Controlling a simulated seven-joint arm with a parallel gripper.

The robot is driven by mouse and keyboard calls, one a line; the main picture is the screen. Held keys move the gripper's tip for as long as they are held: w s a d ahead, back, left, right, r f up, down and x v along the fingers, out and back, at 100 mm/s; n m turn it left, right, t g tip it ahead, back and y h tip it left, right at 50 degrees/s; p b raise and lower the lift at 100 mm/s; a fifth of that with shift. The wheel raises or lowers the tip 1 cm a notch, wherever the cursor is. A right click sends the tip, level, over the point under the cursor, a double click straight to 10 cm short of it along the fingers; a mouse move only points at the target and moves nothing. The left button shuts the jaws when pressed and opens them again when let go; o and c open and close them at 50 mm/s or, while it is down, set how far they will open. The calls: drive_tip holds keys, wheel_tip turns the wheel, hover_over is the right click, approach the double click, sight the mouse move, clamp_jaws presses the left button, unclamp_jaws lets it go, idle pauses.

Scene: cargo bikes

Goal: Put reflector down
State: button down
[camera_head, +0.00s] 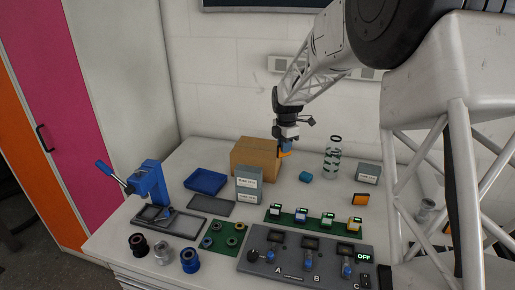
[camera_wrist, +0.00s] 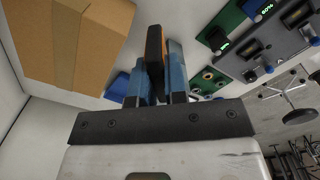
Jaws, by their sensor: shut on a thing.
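My gripper (camera_head: 287,146) hangs in the air above the back of the bench, in front of the cardboard box. In the wrist view its blue fingers (camera_wrist: 157,70) are shut on an orange reflector (camera_wrist: 153,45) with a dark side. The held reflector also shows as a small orange piece (camera_head: 284,154) in the head view. Another orange, dark-edged piece that looks like a reflector (camera_head: 361,199) rests on the bench at the right, apart from my gripper.
A cardboard box (camera_head: 246,158) stands behind. A blue tray (camera_head: 205,181), grey labelled box (camera_head: 249,184), blue cylinder (camera_head: 305,177) and clear ringed cylinder (camera_head: 332,163) stand around. A control panel (camera_head: 290,268) and green board (camera_head: 287,215) lie in front. Bare bench shows at centre right.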

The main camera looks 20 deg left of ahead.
drive_tip(key=shift+n, duration=0.3)
drive_tip(key=shift+s+a+r, duration=0.15)
drive_tip(key=shift+a, duration=1)
drive_tip(key=shift+s+a+r, duration=0.1)
drive_tip(key=shift+s+a, duration=0.05)
drive_tip(key=shift+a, duration=0.95)
drive_tip(key=shift+w, duration=0.1)
hover_over(264, 144)
drive_tip(key=shift+f, duration=0.75)
drive_tip(key=shift+f, duration=0.1)
drive_tip(key=shift+f, duration=1.7)
drive_tip(key=shift+f, duration=0.1)
drive_tip(key=c, duration=1.2)
unclamp_jaws()
drive_tip(key=shift+o, duration=0.2)
